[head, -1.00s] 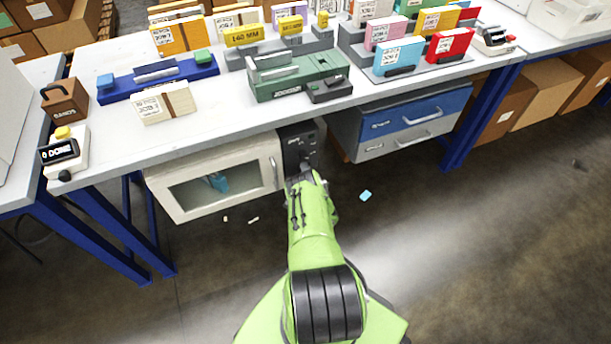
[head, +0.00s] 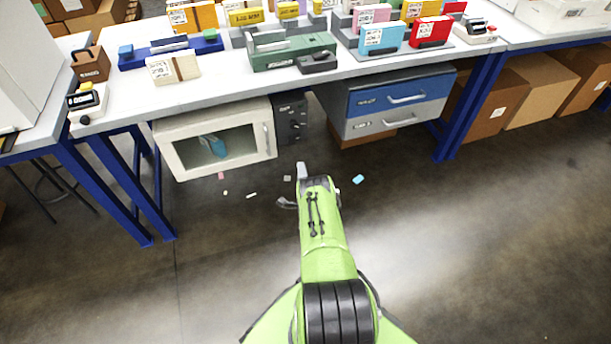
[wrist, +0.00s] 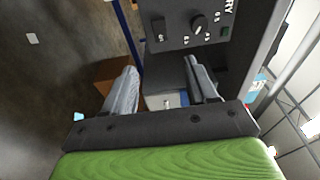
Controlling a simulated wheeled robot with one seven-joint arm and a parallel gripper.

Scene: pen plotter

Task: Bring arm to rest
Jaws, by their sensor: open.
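My green arm (head: 325,240) reaches forward from the bottom of the head view, low over the floor in front of the bench. My gripper (head: 294,186) is at its far end, with its two grey fingers spread apart. In the wrist view my gripper (wrist: 165,88) shows two fingers apart with nothing held between them. A dark control panel (wrist: 195,25) with a knob and a switch is just beyond the fingertips. In the head view this panel (head: 292,118) is on the right side of the white cabinet, and my gripper is apart from it.
The white cabinet (head: 165,157) with a window hangs under the bench (head: 215,92). A blue and grey drawer unit (head: 385,105) hangs to its right. Small scraps and a blue piece (head: 358,179) lie on the floor. Blue bench legs (head: 135,190) stand left.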

